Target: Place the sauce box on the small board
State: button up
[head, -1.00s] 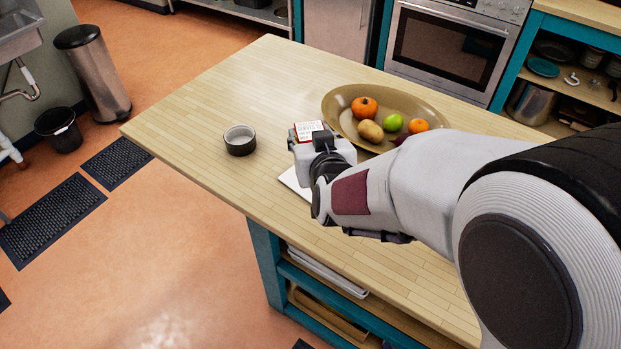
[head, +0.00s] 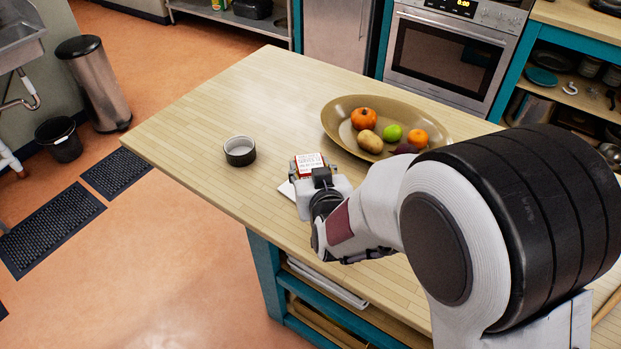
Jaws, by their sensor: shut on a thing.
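The sauce box (head: 309,160) is small, white and red with print on its top. My gripper (head: 308,171) is shut on it, and the gripper body hides its lower part. A white board (head: 286,190) lies on the table below the gripper. Only its left corner shows; the rest is hidden by my gripper and arm. I cannot tell whether the box touches the board.
A small dark bowl (head: 240,151) stands to the left of the gripper. A large tan oval dish (head: 340,103) with several fruits lies just behind it. The wooden table (head: 215,105) is clear at the far left.

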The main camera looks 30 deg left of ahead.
jog(key=shift+f, duration=1.8)
jog(key=shift+f, duration=0.1)
jog(key=o, duration=1.2)
jog(key=shift+f, duration=0.1)
jog(key=shift+r, duration=0.2)
jog(key=shift+v, duration=6)
